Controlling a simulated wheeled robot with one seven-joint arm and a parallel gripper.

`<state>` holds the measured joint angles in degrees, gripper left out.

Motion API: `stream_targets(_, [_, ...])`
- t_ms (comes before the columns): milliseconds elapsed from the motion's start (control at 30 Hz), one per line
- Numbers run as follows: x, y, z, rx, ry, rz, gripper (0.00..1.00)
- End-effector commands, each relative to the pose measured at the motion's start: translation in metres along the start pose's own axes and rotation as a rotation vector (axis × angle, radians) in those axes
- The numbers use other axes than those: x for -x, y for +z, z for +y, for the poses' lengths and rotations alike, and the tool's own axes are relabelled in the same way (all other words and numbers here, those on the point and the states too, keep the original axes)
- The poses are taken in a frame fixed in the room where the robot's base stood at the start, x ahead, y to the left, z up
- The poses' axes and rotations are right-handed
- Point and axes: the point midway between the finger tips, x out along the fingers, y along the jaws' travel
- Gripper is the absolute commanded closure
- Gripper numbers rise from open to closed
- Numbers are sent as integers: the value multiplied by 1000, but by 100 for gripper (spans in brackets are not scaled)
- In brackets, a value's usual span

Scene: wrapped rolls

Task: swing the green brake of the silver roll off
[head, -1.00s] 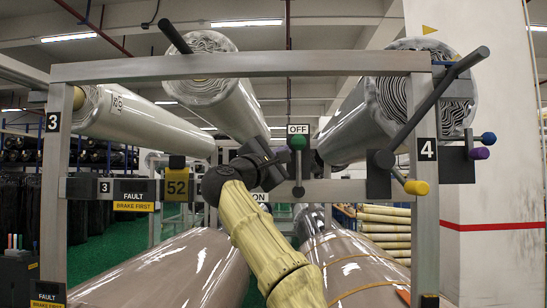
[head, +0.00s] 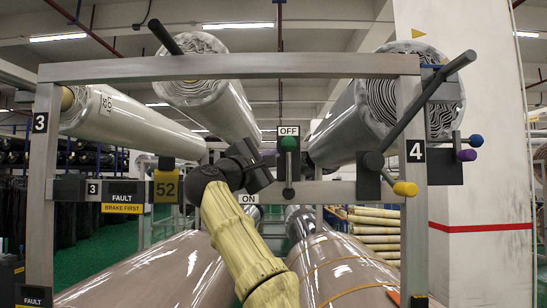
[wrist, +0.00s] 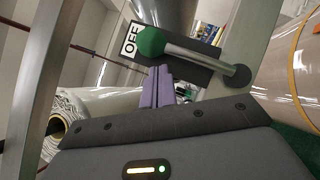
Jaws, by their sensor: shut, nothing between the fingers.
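The green brake is a lever with a green knob (head: 289,144) on a grey rod, its pivot low on a dark plate. The rod stands upright with the knob up beside the OFF label (head: 288,132); the ON label (head: 248,199) is lower left. In the wrist view the green knob (wrist: 150,41) is just beyond my fingertips. My gripper (head: 271,160) is just left of the lever. Its purple fingers (wrist: 158,70) are shut and empty; I cannot tell whether they touch the rod. A silver-wrapped roll (head: 210,90) lies above; which roll this brake serves is unclear.
A grey frame rail (head: 330,192) runs behind the lever. To the right are a long dark bar (head: 425,100), a yellow knob (head: 405,188), a purple knob (head: 466,155) and a blue knob (head: 475,140). Brown rolls (head: 160,265) lie below.

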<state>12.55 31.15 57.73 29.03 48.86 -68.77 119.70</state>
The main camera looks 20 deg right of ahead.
Motion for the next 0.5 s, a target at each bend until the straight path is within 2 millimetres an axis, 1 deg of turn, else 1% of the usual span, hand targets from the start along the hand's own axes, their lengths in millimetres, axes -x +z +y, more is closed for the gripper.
stream_targets(33, [7, -8, -4, 0, 1, 3, 100])
stream_targets(133, [20, -20, -6, 2, -1, 2, 100])
stream_targets(500, [89, -18, -8, 1, 0, -1, 100])
